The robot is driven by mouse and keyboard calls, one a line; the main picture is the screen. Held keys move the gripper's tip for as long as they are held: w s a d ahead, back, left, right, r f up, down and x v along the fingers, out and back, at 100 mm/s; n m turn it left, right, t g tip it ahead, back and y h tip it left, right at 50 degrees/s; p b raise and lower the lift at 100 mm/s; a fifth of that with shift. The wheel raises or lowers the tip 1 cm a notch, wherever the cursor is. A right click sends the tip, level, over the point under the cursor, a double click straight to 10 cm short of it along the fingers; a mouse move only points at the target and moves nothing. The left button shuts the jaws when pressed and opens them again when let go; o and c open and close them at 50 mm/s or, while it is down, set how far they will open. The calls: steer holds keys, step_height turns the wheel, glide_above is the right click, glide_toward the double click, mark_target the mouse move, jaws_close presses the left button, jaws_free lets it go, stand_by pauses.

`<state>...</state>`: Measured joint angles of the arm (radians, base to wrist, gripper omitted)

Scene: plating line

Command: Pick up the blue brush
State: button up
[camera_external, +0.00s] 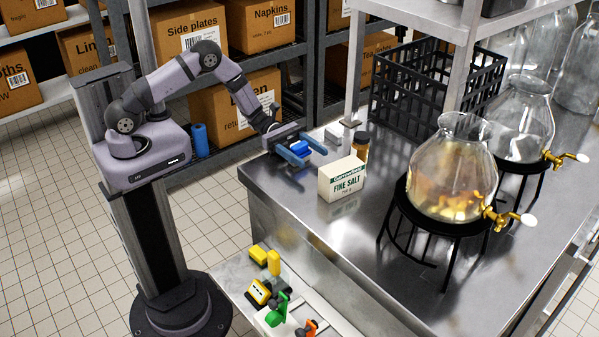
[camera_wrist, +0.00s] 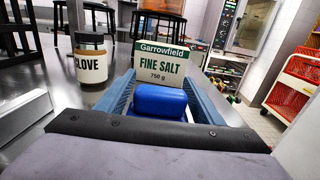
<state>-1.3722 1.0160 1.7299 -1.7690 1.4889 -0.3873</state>
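A blue, rounded block-like thing (camera_wrist: 160,101), which looks like the blue brush, sits between the fingers of my gripper (camera_wrist: 160,84) in the wrist view. It also shows in the external view (camera_external: 301,147), at the far-left corner of the steel counter. My gripper (camera_external: 305,149) is low over the counter with its pale blue fingers apart, one on each side of the brush. Thin gaps seem to show between fingers and brush, so it looks open. The brush's underside and any bristles are hidden.
A fine salt box (camera_external: 342,179) stands just beyond the fingertips. A clove jar (camera_external: 361,146) is beside it. A black crate (camera_external: 437,92) stands behind, and glass dispensers on black stands (camera_external: 452,226) fill the right. The counter's front left is clear.

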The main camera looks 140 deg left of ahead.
steer(key=c, duration=0.8)
steer(key=shift+o, duration=0.2)
steer(key=shift+r, duration=0.2)
step_height(320, 180, up, 10)
steer(key=b, duration=0.2)
steer(key=shift+f, duration=0.2)
